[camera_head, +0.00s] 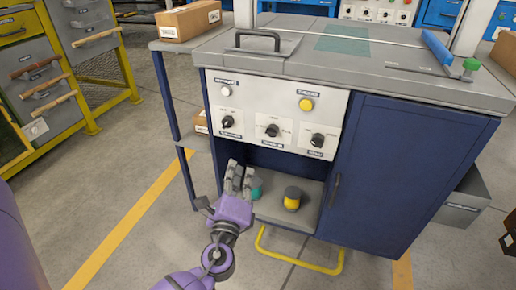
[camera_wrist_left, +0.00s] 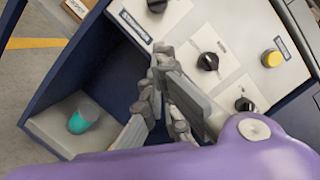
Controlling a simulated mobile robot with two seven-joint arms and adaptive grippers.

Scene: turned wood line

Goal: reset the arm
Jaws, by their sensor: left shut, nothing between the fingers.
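My left gripper (camera_head: 239,178) is at the end of my purple arm, low in front of the blue machine cabinet (camera_head: 400,180). Its grey fingers are shut and empty, at the open shelf (camera_head: 268,213) under the control panel (camera_head: 268,118). A teal-and-grey piece (camera_head: 256,188) stands on the shelf beside the fingers in the head view. In the left wrist view, the teal piece (camera_wrist_left: 82,121) is apart from the gripper (camera_wrist_left: 155,95), over to the left. A yellow piece with a dark top (camera_head: 292,199) stands to its right on the shelf. My right gripper is not in view.
The panel carries black knobs (camera_head: 272,130) and a yellow button (camera_head: 306,104) just above the gripper. A yellow foot rail (camera_head: 300,262) sticks out below the shelf. A cardboard box (camera_head: 188,20) sits on the side stand.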

